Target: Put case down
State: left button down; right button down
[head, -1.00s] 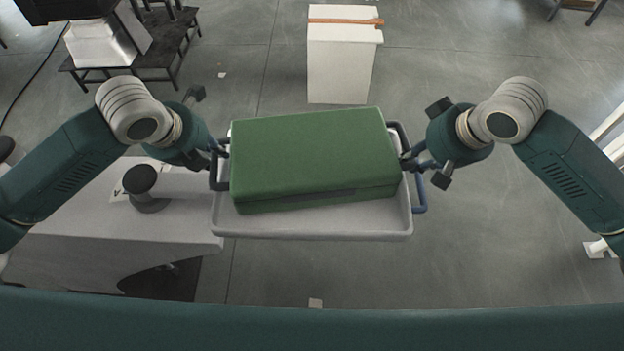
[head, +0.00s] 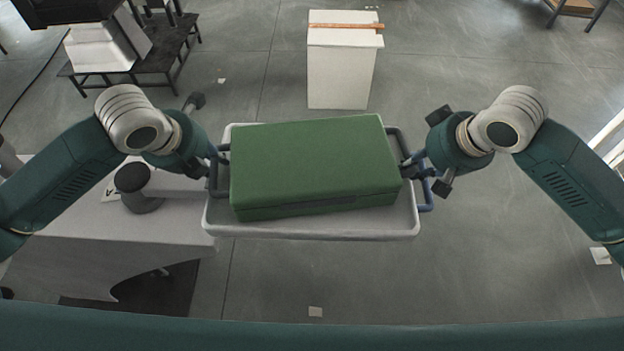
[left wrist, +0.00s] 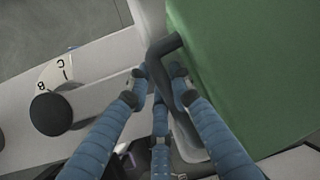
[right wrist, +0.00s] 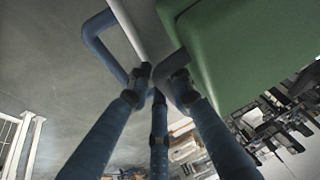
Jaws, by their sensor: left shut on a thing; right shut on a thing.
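The green case (head: 312,165) is level or nearly so, over the shallow grey-white tray (head: 315,232), set slightly askew to it. Whether the case's underside touches the tray floor is hidden. My left gripper (head: 218,160) is shut on the dark handle (left wrist: 166,46) at the case's left end. The case also fills the right of the left wrist view (left wrist: 245,70). My right gripper (head: 412,164) is shut on the dark handle at the right end, seen close in the right wrist view (right wrist: 180,62). The tray's blue handle (right wrist: 98,38) stands beside that gripper, apart from its fingers.
A pale table (head: 110,235) with a black-topped knob (head: 138,185) and lettered dial is at the left. A white box (head: 340,75) with an orange strip stands on the floor beyond the tray. A dark bench (head: 165,60) is far left. Floor right of the tray is clear.

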pick_arm(q)
jog(key=c, duration=1.6)
grip_release()
jog(key=shift+s+f, duration=0.35)
jog(key=shift+f, duration=0.05)
pick_arm(e)
jog(key=c, duration=1.6)
grip_release()
jog(key=shift+s+f, duration=0.35)
jog(key=shift+s, duration=0.05)
jog(key=shift+c, duration=0.2)
pick_arm(q)
jog(key=shift+o, duration=0.3)
pick_arm(e)
jog(key=shift+o, duration=0.4)
pick_arm(q)
jog(key=shift+w, duration=0.1)
pick_arm(e)
jog(key=shift+f, duration=0.1)
pick_arm(q)
jog(key=shift+w, duration=0.1)
pick_arm(e)
jog(key=shift+w, duration=0.1)
pick_arm(q)
jog(key=shift+r, duration=0.1)
pick_arm(e)
jog(key=shift+w, duration=0.1)
